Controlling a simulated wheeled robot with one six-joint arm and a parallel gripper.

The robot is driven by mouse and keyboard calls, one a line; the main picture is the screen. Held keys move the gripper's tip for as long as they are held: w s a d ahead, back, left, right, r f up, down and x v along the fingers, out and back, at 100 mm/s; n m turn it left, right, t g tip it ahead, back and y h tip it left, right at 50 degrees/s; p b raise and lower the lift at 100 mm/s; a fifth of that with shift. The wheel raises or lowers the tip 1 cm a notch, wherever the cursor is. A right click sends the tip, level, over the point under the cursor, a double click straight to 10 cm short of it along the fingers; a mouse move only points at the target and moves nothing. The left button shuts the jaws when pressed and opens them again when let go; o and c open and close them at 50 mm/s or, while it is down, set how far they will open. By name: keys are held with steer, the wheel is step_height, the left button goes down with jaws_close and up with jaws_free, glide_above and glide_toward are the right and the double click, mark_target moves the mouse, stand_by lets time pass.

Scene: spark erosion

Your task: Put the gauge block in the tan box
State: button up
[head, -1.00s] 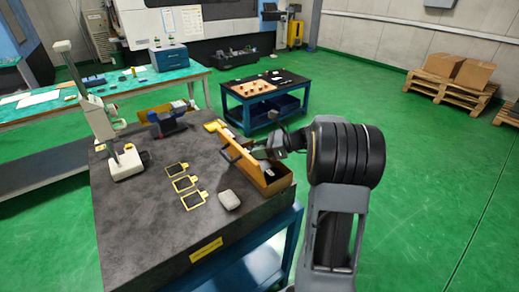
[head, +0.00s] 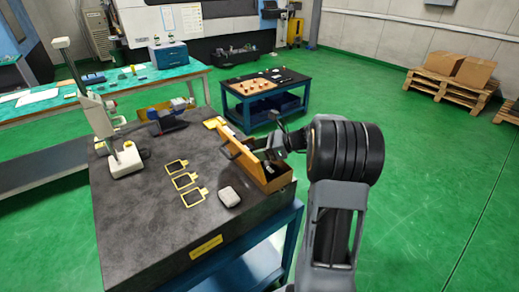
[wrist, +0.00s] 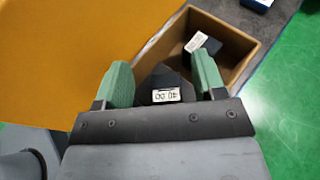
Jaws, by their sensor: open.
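The tan box (head: 277,184) stands open at the right edge of the dark table, its lid raised on the left side. Its wall also shows in the wrist view (wrist: 232,37). My gripper (head: 270,156) is over the box. In the wrist view my two green fingers (wrist: 157,85) are apart. A dark block with a white label bearing digits, seemingly the gauge block (wrist: 166,95), shows between them; I cannot tell whether it touches a finger or the box floor. Another dark piece with a white label (wrist: 197,41) lies in the box's far part.
On the table are three yellow-framed pads (head: 184,181), a pale rounded object (head: 229,196), a white stand instrument (head: 122,160) and a blue device (head: 168,121). A second table (head: 266,88) stands behind. Green floor is open on the right.

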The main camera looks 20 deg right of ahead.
steer(key=shift+r, duration=0.1)
steer(key=shift+r, duration=0.35)
steer(key=shift+s+d+r, duration=0.1)
steer(key=shift+d+r, duration=0.15)
steer(key=shift+r, duration=0.1)
steer(key=v, duration=1.1)
steer(key=shift+s+d, duration=0.2)
